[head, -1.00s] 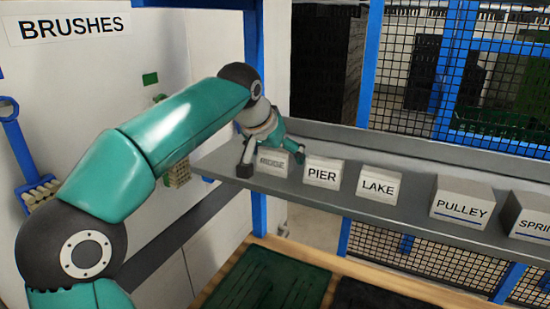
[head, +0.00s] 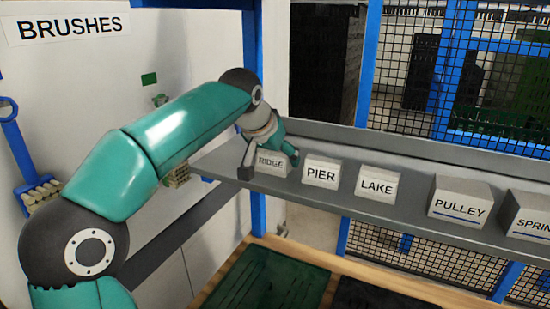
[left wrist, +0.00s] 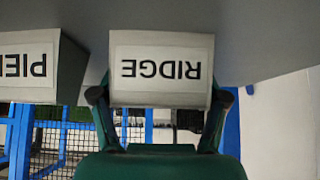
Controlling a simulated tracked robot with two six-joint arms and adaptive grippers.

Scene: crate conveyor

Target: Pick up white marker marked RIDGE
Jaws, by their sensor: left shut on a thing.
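The white marker with RIDGE on its face (head: 271,162) is at the left end of the grey shelf's row of markers. It also shows, upside down, in the left wrist view (left wrist: 160,72), upright on its base against the shelf as far as I can tell. My left gripper (head: 269,165) has one finger on each side of it and is shut on it. In the left wrist view, the gripper's fingers (left wrist: 160,98) touch its two sides. Part of its top is hidden by the gripper in the head view. My right gripper is not in view.
A PIER marker (head: 321,172) stands close to the right of RIDGE. LAKE (head: 377,183), PULLEY (head: 459,203) and a cut-off marker (head: 527,216) follow along the grey shelf (head: 310,196). A blue post (head: 256,120) and a BRUSHES panel (head: 200,60) are at the left.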

